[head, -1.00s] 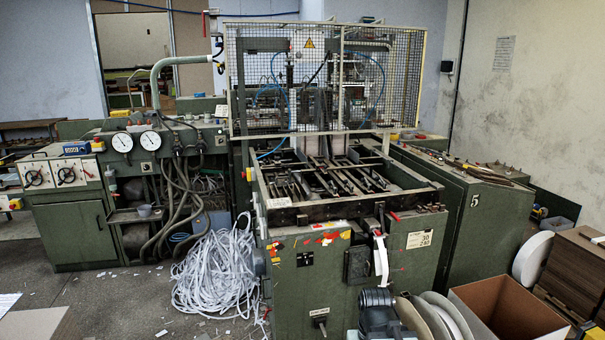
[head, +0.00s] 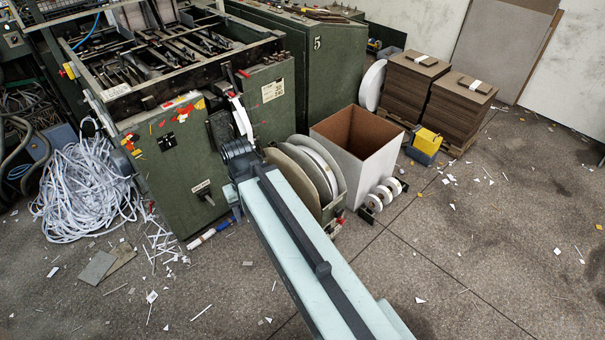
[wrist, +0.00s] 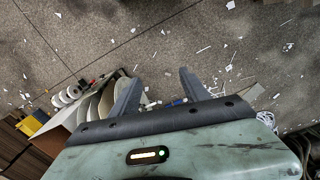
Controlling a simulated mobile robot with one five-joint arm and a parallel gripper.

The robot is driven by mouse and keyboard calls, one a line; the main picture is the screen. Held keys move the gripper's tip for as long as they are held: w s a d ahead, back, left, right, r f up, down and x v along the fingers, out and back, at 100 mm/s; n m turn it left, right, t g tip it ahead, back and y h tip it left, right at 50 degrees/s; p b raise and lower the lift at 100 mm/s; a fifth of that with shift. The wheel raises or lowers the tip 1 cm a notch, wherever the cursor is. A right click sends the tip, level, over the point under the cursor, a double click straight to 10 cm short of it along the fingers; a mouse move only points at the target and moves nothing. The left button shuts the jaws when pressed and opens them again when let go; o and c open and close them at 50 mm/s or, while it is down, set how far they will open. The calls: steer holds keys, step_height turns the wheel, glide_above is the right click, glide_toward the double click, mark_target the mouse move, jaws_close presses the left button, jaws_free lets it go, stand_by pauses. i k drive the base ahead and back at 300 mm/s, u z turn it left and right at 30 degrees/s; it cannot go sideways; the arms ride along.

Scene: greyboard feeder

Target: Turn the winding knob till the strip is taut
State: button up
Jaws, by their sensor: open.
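In the head view a white strip (head: 241,117) hangs down the front of the green machine (head: 180,165). A small handle on a light plate (head: 203,189), possibly the winding knob, sits low on that front; I cannot be sure. My pale arm reaches up from the bottom, ending near a dark ribbed part beside the large reels (head: 305,172); its fingers cannot be made out there. In the wrist view my gripper (wrist: 158,80) is open and empty, two grey fingers apart above the floor. The reels (wrist: 92,104) show left of the fingers.
An open carton (head: 350,160), small white rolls (head: 385,193), a yellow-and-blue box (head: 425,145) and board stacks (head: 440,95) stand right. A heap of white strips (head: 85,185) lies left. The scrap-littered floor (head: 480,235) is clear at right.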

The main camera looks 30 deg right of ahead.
mark_target(339, 213)
steer(key=u, duration=1.9)
steer(key=k, duration=1.4)
steer(key=z, duration=0.9)
steer(key=i, duration=1.05)
steer(key=u, duration=0.05)
